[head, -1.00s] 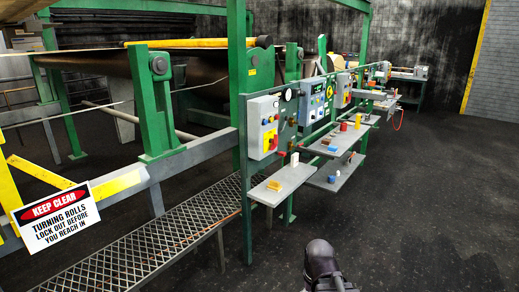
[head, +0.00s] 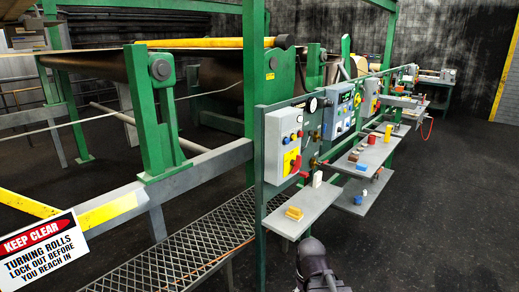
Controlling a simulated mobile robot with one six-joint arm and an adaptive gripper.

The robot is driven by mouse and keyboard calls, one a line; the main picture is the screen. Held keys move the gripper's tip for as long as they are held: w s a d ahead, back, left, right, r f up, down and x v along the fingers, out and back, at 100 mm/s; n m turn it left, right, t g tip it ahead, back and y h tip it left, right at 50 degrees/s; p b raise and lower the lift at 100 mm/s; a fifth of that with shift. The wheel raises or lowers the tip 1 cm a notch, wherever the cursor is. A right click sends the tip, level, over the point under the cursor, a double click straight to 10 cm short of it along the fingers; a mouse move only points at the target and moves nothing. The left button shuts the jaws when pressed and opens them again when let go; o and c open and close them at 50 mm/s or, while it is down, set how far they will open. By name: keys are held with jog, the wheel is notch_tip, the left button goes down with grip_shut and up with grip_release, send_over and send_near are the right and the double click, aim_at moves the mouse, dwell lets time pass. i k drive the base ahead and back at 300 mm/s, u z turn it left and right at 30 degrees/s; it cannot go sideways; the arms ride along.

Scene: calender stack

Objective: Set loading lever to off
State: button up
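Control boxes are mounted on a green-framed panel in the middle of the head view. The nearest grey box (head: 283,143) carries small coloured buttons and a red knob on a yellow plate (head: 292,162). Low at its right edge is a small red handle (head: 304,174), and another red part (head: 325,163) sits a little farther along. Either could belong to the loading lever; labels and lever positions are too small to read. A dark part of my arm shows at the bottom, below the shelves and apart from the panel. My gripper's fingers are not in view.
A grey shelf (head: 290,222) with a tan block (head: 294,213) and a white block (head: 317,179) juts out below the panel. More shelves with small objects follow behind it. A warning sign (head: 40,247) stands at left. The dark floor (head: 450,200) at right is clear.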

aim_at(310, 132)
jog(key=z, duration=0.1)
jog(key=i, duration=1)
jog(key=z, duration=0.45)
jog(key=i, duration=1.1)
jog(key=z, duration=0.25)
